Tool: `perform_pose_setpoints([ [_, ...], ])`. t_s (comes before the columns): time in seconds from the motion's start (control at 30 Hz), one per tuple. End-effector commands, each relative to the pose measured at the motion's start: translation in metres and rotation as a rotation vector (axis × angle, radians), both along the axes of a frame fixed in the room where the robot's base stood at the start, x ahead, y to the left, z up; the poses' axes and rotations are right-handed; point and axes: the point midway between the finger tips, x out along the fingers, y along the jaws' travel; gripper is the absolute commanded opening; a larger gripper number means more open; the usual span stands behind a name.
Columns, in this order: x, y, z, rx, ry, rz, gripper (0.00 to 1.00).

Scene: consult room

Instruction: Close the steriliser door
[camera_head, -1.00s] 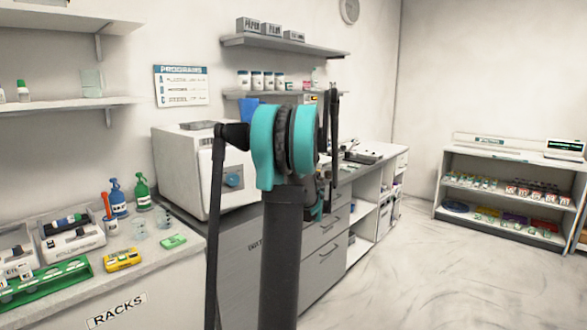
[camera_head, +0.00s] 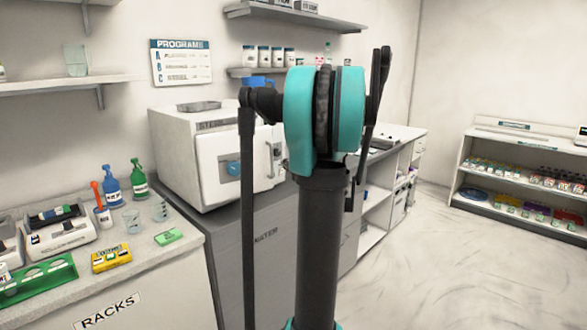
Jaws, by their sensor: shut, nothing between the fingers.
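The steriliser (camera_head: 172,150) is a white box on the grey counter, left of my arm. I cannot make out my gripper's fingers among the dark links.
A counter at left (camera_head: 188,250) holds green and blue bottles (camera_head: 112,182), beakers, a yellow box (camera_head: 111,258) and a green rack (camera_head: 38,281). Wall shelves hang above the steriliser. Open shelving (camera_head: 520,180) stands at far right. The floor (camera_head: 430,270) between is clear.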

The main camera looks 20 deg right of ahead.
Motion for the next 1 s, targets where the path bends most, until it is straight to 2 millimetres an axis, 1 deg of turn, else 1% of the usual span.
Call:
perform_pose_setpoints([
  [0.03,0.012,0.003,0.000,0.000,0.000,0.005,0.00],
  [0.2,0.041,0.006,0.000,0.000,0.000,0.002,0.00],
  [0.3,0.054,0.008,0.000,0.000,0.000,0.002,0.00],
  [0.4,0.062,0.009,0.000,0.000,0.000,0.000,0.00],
  [0.57,0.068,0.010,0.000,0.000,0.000,0.000,0.00],
  [0.87,0.068,0.009,0.000,0.000,0.000,0.000,0.00],
  [1.0,0.077,0.009,0.000,0.000,0.000,0.025,0.00],
])
